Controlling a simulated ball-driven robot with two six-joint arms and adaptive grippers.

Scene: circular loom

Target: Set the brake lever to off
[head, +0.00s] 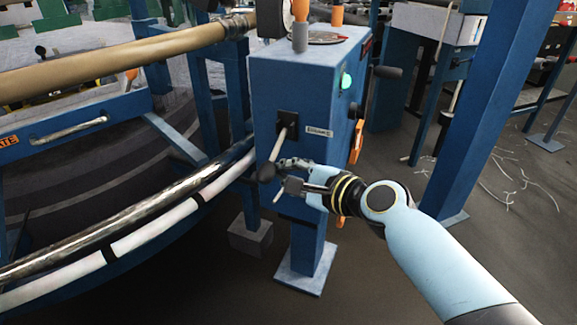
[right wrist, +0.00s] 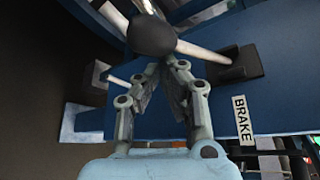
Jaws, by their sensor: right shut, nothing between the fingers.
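The brake lever is a pale rod (head: 278,144) that comes out of a black slot plate (head: 287,122) on the blue control post (head: 300,85). It slants down and outward to a black ball knob (head: 267,173). The right wrist view shows the knob (right wrist: 152,36), the rod (right wrist: 203,52), the slot plate (right wrist: 238,62) and the label BRAKE (right wrist: 243,120). My right gripper (head: 281,176) is shut and empty, with its fingertips (right wrist: 176,66) just beside the knob and rod. I cannot tell whether they touch. My left gripper is not in view.
The loom's curved metal rail (head: 130,215) passes close at the left. A blue upright (head: 505,100) stands at right. Bare floor (head: 370,270) lies below my arm.

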